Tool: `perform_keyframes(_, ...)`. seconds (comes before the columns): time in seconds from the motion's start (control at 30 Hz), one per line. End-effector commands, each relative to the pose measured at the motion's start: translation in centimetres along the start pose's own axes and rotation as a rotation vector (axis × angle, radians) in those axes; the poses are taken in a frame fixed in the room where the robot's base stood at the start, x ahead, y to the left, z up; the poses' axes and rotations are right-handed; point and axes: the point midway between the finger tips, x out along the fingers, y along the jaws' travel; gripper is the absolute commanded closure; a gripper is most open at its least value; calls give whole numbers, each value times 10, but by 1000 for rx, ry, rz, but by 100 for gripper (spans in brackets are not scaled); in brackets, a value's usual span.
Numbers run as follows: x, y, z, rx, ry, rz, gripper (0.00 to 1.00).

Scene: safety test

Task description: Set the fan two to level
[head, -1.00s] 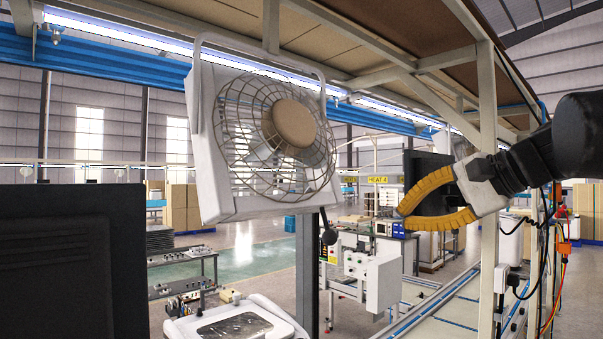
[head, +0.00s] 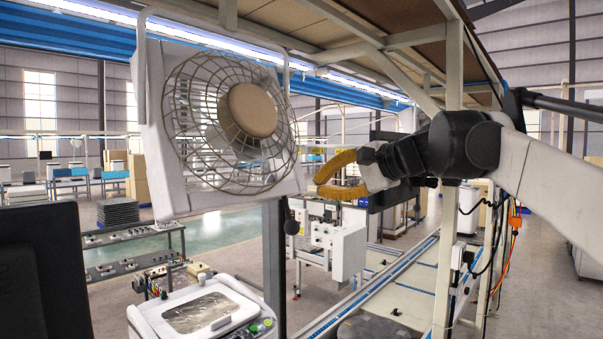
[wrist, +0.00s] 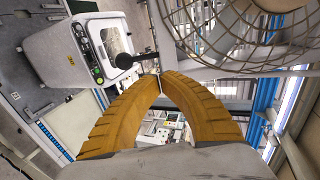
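The fan (head: 247,110), a white square frame with a round wire cage and tan hub, hangs from a white bracket in the head view, its face looking tilted. A black ball knob (head: 291,227) on a short lever sits below its lower edge. My gripper (head: 317,186), with orange ridged fingers, is right of the fan's lower right corner and above the knob's level, apart from both in the head view. In the wrist view the fingertips (wrist: 160,75) meet with nothing visible between them. The knob (wrist: 124,61) shows just beyond them to the left, and the cage (wrist: 240,35) at upper right.
A dark post (head: 274,270) stands below the fan. A white machine (head: 200,312) with a clear window and buttons is at the bottom. A dark panel (head: 40,270) blocks the lower left. A beige upright (head: 447,220) stands near my arm. A conveyor (head: 385,285) runs below.

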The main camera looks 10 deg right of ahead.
Motion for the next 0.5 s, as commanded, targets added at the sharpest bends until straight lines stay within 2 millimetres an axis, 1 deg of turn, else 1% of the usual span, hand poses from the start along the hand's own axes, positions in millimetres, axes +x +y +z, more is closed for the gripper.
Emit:
perform_keyframes(0.1, 9, 0, 0, 0, -1, 0, 100)
perform_keyframes(0.2, 13, 0, 0, 0, 0, 0, 100)
perform_keyframes(0.5, 13, 1, 0, 0, 0, 0, 100)
